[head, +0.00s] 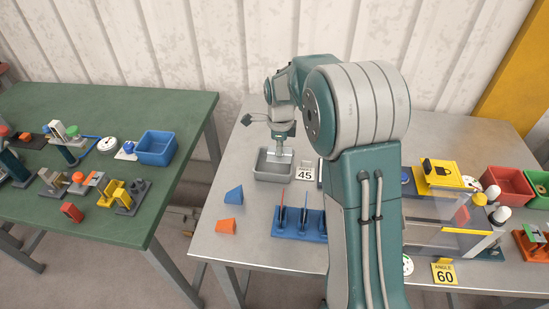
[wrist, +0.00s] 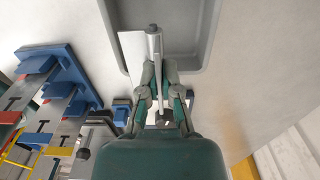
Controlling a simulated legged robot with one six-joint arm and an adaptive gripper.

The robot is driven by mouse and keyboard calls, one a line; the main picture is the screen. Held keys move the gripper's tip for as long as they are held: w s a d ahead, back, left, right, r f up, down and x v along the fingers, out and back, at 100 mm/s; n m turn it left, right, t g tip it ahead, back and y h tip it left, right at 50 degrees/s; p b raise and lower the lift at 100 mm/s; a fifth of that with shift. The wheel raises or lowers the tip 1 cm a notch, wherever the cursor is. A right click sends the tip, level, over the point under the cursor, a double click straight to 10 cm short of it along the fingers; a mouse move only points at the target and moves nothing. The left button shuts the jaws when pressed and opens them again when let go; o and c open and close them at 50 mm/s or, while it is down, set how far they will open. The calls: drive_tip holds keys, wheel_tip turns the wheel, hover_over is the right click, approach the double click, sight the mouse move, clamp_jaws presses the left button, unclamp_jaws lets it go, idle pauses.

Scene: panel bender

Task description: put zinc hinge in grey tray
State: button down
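The grey tray (head: 274,178) stands on the steel table, left of my arm. It fills the upper middle of the wrist view (wrist: 207,42). My gripper (head: 281,140) points down over the tray. In the wrist view my gripper (wrist: 158,75) is shut on the zinc hinge (wrist: 133,50), a flat pale leaf with a round barrel along its edge. The hinge (head: 281,154) hangs at or just above the tray's opening. I cannot tell whether it touches the tray. The tray looks empty where its floor shows.
A blue tool rack (head: 298,226) and blue (head: 234,195) and orange (head: 227,226) pieces are in front. A green table (head: 120,222) with a blue bin (head: 156,148) is left, across a gap.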

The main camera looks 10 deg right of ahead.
sight(275, 164)
drive_tip(key=w+f, duration=0.1)
drive_tip(key=w+a+f, duration=0.1)
drive_tip(key=f, duration=0.1)
drive_tip(key=shift+w, duration=0.2)
drive_tip(key=shift+f, duration=1.5)
drive_tip(key=c, duration=0.8)
unclamp_jaws()
drive_tip(key=shift+f, duration=0.1)
